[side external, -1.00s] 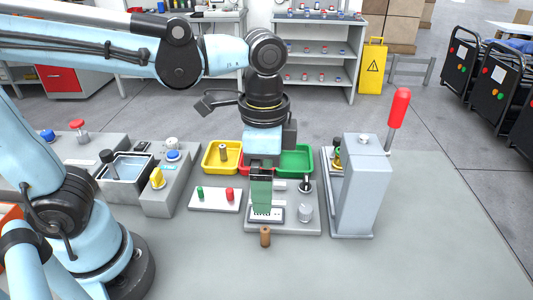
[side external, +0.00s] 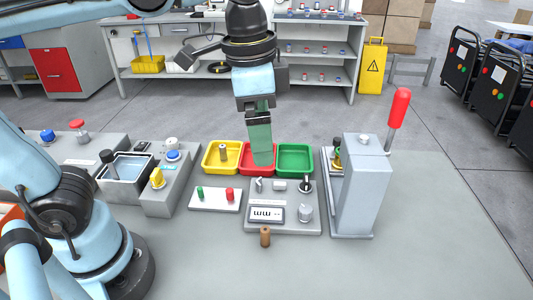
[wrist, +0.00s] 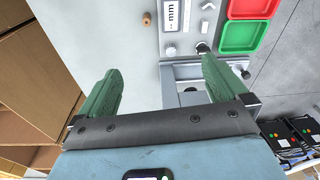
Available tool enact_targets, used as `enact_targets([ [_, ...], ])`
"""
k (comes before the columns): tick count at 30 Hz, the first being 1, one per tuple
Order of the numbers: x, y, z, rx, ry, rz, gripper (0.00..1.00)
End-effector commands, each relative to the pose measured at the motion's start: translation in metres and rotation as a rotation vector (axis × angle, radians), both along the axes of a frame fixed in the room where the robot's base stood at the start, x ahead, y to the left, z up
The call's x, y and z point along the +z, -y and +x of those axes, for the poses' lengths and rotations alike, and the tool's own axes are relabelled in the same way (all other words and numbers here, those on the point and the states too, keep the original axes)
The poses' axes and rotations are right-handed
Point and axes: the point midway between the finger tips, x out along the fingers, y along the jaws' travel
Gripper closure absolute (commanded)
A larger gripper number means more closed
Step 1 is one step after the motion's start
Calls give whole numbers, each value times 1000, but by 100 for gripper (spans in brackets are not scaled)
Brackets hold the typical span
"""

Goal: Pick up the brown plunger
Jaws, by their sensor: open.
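The brown plunger (side external: 265,236) stands upright on the grey table in front of the measuring panel in the side view. In the wrist view the plunger (wrist: 147,19) is a small brown shape near the top, beyond my fingers. My gripper (side external: 262,160) points down above the red tray, higher and farther back than the plunger. Its green fingers (wrist: 160,75) are spread apart with nothing between them.
The panel with display (side external: 267,214) and knobs lies just behind the plunger. A grey press with a red-knobbed lever (side external: 362,190) stands to the right. Yellow (side external: 210,168), red (side external: 256,172) and green trays (side external: 295,172) are behind. The table front is clear.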

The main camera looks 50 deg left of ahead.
Motion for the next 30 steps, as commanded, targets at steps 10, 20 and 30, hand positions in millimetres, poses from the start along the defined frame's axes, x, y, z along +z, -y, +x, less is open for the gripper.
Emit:
enact_targets([
  [10, -82, -86, 11, 517, 391, -159, 0],
  [20, -98, -105, 10, 634, 496, -200, 35],
  [30, -98, -105, 10, 631, 492, -199, 49],
])
